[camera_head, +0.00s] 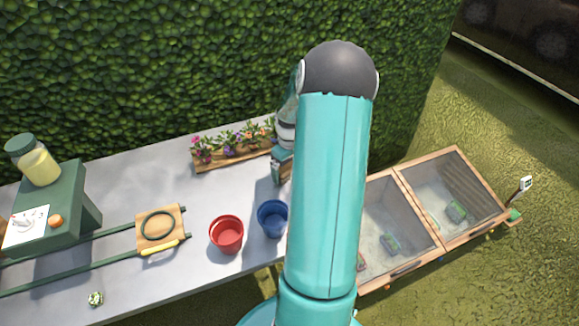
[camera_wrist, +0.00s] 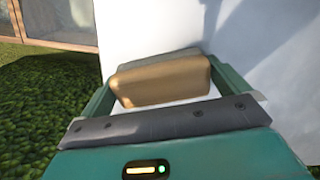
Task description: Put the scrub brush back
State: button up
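In the wrist view, a tan block with rounded edges, which looks like the scrub brush (camera_wrist: 165,82), sits between the two green fingers of my gripper (camera_wrist: 163,88). The fingers appear to touch its two ends, so my gripper looks shut on it. A pale surface lies beyond it. In the head view my teal arm hides the gripper and the brush. The brush's resting place cannot be made out.
The grey table (camera_head: 130,190) holds a red pot (camera_head: 227,235), a blue pot (camera_head: 272,218), a flower planter (camera_head: 235,158), a wooden board (camera_head: 158,228) and a green stand (camera_head: 55,215). A hedge (camera_head: 130,70) stands behind. Glass-topped wooden frames (camera_head: 400,180) stand right.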

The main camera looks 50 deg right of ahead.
aim_at(290, 165)
notch_tip(290, 165, up, 12)
jog(key=w+a+r+h, duration=0.1)
jog(key=w+a+r, duration=0.3)
jog(key=a+r, duration=0.45)
jog(key=a+r+n+t, duration=0.15)
jog(key=a+r, duration=0.25)
jog(key=a, duration=1)
jog(key=s+a+r+t, duration=0.1)
jog(key=s+a+t, duration=0.1)
jog(key=s+a, duration=0.3)
jog(key=s+a+r+t+y, duration=0.1)
jog(key=s+a, duration=0.5)
jog(key=a, duration=0.8)
jog(key=shift+s+r+t, duration=0.25)
jog(key=shift+r+t, duration=0.1)
jog(key=shift+t, duration=0.2)
